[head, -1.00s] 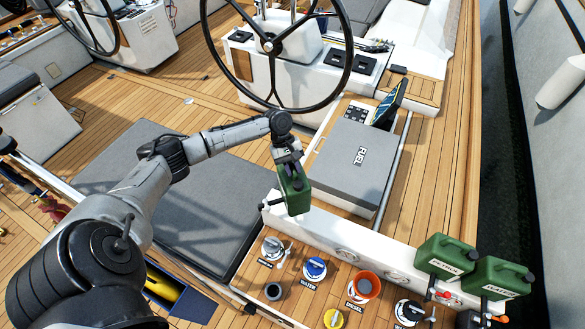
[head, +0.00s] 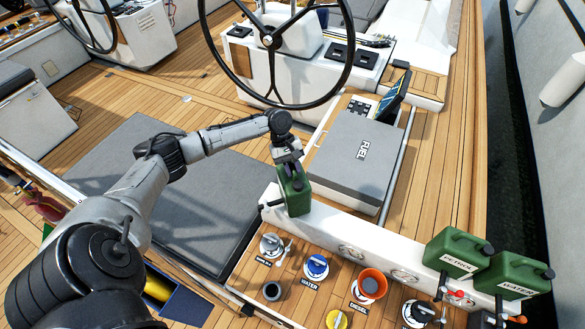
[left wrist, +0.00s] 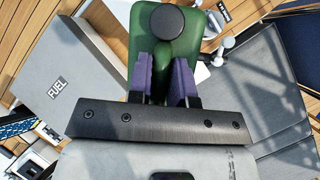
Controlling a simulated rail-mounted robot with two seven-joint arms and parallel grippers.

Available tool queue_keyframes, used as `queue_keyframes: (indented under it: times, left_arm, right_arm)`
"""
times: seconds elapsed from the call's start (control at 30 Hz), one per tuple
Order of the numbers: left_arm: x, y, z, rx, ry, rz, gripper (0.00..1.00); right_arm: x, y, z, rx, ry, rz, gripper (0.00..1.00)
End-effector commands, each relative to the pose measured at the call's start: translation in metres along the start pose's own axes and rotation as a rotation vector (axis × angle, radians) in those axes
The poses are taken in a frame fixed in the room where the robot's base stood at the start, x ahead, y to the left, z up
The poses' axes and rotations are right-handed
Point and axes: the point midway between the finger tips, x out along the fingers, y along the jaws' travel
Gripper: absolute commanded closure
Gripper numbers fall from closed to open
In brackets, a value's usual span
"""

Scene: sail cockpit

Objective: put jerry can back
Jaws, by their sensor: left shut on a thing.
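A green jerry can (head: 295,192) with a dark cap hangs upright in my left gripper (head: 289,160), beside the left end of the white coaming. In the left wrist view the purple-padded fingers (left wrist: 165,80) are shut on the handle of this can (left wrist: 166,45). Its label does not show. A grey locker marked FUEL (head: 357,153) stands just right of the can, its lid closed. Two other green cans, one marked PETROL (head: 457,250) and one marked WATER (head: 515,275), stand at the lower right. My right gripper does not show.
The deck panel below the can holds several fillers: a blue WATER cap (head: 317,266), a DIESEL filler with an orange funnel (head: 372,284) and a yellow cap (head: 337,319). A steering wheel (head: 275,50) rises behind. A grey cushion (head: 170,190) lies left.

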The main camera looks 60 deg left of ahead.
Motion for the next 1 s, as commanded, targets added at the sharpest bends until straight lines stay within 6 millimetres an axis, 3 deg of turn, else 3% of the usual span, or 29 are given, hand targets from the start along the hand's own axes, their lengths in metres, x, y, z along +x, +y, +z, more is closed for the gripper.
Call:
queue_keyframes:
  times: [1.0]
  left_arm:
    - [0.0058, -0.0005, -0.0034, 0.001, 0.000, 0.002, 1.00]
  right_arm:
    - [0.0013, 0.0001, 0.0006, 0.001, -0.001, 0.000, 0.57]
